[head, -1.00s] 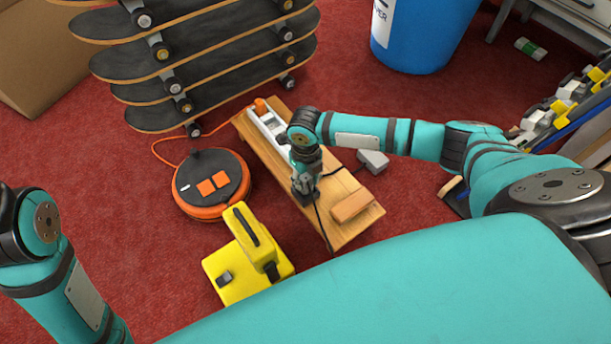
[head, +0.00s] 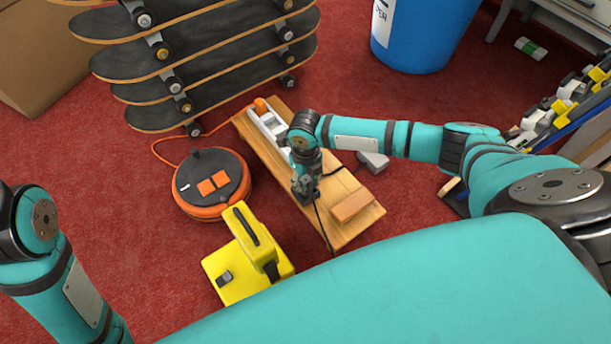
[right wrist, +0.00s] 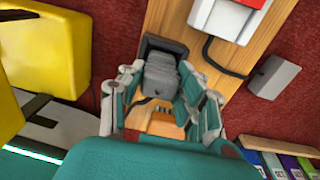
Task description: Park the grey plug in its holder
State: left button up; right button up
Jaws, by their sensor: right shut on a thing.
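The grey plug (right wrist: 160,78) shows in the right wrist view between the two fingers of my right gripper (right wrist: 158,92), which is shut on it. A dark, square-edged piece (right wrist: 152,44), apparently the holder, shows at the plug's far end. I cannot tell whether the plug sits inside it or just above it. In the head view my right gripper (head: 304,192) is low over the middle of the wooden board, and it hides the plug and holder there. My left arm is at the left edge, with its gripper out of view.
The wooden board (head: 266,165) carries a white power strip (head: 268,128) with an orange plug, and a wooden block (head: 352,205). A grey box (head: 373,162) lies to its right. An orange cable reel (head: 212,183) and a yellow object (head: 245,262) stand to its left.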

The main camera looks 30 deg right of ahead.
aim_at(306, 178)
jog(key=shift+f, duration=0.2)
dwell(0.6)
jog(key=shift+f, duration=0.3)
dwell(0.5)
jog(key=o, duration=1.2)
jog(key=shift+c, duration=0.2)
jog(key=shift+r, duration=0.1)
notch_tip(306, 178, up, 12)
jog(key=shift+f, duration=0.1)
